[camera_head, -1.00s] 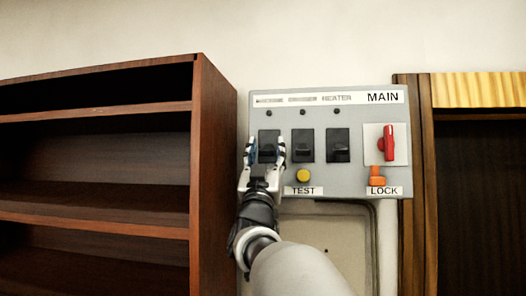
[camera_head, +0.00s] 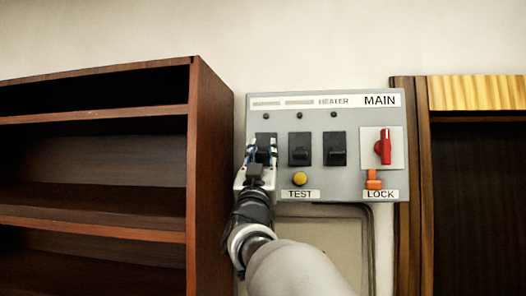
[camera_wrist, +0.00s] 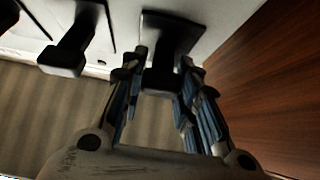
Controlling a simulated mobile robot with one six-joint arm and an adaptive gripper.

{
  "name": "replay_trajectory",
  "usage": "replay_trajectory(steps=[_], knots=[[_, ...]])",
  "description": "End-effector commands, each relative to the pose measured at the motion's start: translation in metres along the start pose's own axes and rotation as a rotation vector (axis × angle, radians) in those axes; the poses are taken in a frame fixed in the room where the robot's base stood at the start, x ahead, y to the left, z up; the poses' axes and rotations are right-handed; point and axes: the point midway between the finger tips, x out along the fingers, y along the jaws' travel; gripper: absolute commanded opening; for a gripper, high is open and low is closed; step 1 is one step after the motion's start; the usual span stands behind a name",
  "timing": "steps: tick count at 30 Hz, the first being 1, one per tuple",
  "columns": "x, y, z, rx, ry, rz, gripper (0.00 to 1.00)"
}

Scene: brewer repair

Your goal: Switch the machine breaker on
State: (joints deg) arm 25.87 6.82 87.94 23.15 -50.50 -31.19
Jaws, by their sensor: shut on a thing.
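The grey breaker panel (camera_head: 350,102) is on the wall with three black breakers in a row. My gripper (camera_head: 262,151) is at the leftmost breaker (camera_head: 266,137), with a finger on each side of its lever. In the wrist view my gripper (camera_wrist: 161,72) is shut on the black breaker lever (camera_wrist: 161,82), which sticks out between the blue-padded fingers. The middle breaker (camera_head: 300,149) and the right breaker (camera_head: 335,149) stand free. The label over the right one reads HEATER; the other two labels are too blurred to read.
On the panel are a yellow TEST button (camera_head: 299,178), a red MAIN handle (camera_head: 383,147) standing upright, and an orange LOCK piece (camera_head: 374,180). A brown shelf unit (camera_head: 208,150) stands close on the left. A dark wooden cabinet (camera_head: 414,200) is on the right.

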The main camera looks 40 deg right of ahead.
Motion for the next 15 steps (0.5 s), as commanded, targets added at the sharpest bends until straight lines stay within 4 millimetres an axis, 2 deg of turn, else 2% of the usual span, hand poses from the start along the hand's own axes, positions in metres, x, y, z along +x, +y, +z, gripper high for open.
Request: replay_trajectory(steps=[9, 15], knots=[[0.014, -0.001, -0.019, 0.002, -0.218, -0.002, 0.05], [0.018, -0.001, -0.022, 0.002, -0.359, -0.002, 0.05]])
